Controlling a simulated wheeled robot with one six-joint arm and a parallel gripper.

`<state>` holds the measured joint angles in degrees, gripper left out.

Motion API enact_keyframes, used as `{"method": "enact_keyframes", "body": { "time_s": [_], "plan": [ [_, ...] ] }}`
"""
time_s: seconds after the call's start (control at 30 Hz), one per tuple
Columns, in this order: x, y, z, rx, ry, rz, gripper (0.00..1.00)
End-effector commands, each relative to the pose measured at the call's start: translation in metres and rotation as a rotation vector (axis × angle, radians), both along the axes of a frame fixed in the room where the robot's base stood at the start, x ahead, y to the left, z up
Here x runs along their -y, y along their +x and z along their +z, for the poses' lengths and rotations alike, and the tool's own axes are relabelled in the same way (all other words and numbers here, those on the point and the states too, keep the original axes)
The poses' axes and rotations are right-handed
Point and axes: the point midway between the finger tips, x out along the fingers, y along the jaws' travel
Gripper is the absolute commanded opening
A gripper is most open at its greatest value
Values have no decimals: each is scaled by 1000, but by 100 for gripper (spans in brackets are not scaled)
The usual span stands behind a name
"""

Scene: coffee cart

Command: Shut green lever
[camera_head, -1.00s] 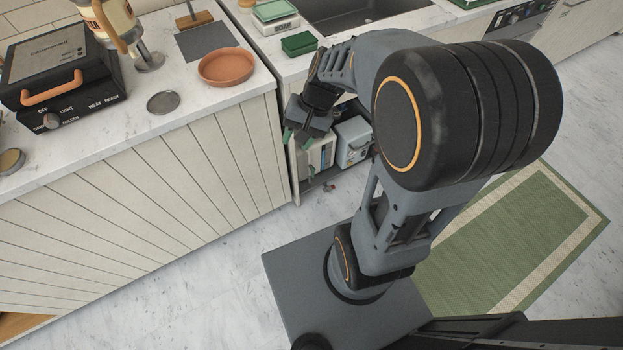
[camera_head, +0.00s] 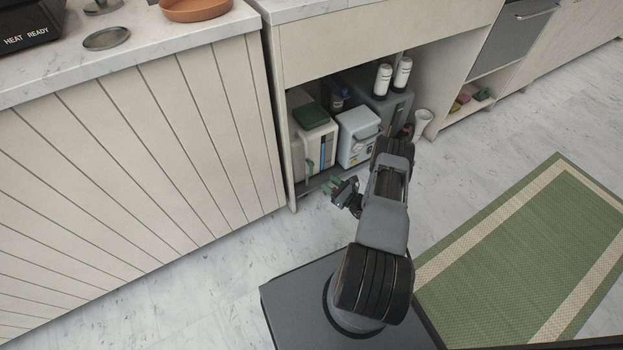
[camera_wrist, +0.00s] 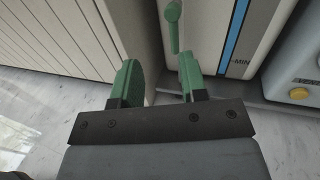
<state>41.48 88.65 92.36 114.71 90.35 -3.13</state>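The green lever (camera_wrist: 174,25) is on the front of a cream machine with a blue strip (camera_wrist: 215,30). In the wrist view its round end is at the top and its narrow part points down. In the head view the lever (camera_head: 310,165) is small, low on the machine (camera_head: 316,146) in the open shelf under the counter. My gripper (camera_wrist: 158,78) has two green fingers, held apart with nothing between them. The lever is beyond the fingertips, nearly in line with the right finger. In the head view my gripper (camera_head: 334,185) is in front of the shelf, low down.
A pale blue-grey box (camera_head: 357,136) stands right of the machine, with a grey unit (camera_head: 388,105) carrying two white bottles behind. The cabinet's slatted side panel (camera_wrist: 55,35) is close on the left. The marble floor in front is clear up to a green mat (camera_head: 530,250).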

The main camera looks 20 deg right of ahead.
Motion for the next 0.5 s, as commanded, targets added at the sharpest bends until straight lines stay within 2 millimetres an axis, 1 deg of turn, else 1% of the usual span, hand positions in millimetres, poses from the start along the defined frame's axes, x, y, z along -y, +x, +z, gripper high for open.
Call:
{"method": "enact_keyframes", "body": {
  "time_s": [0.03, 0.1, 0.23, 0.37, 0.5],
  "plan": [
    [4, -5, -18, -4, 13, -35, 40],
    [7, -9, -29, -8, 26, -70, 40],
    [9, -5, -39, -10, 33, -102, 40],
    [2, 13, -40, -10, 36, -104, 40],
    [-7, 39, -41, -10, 35, -102, 40]
  ]
}}
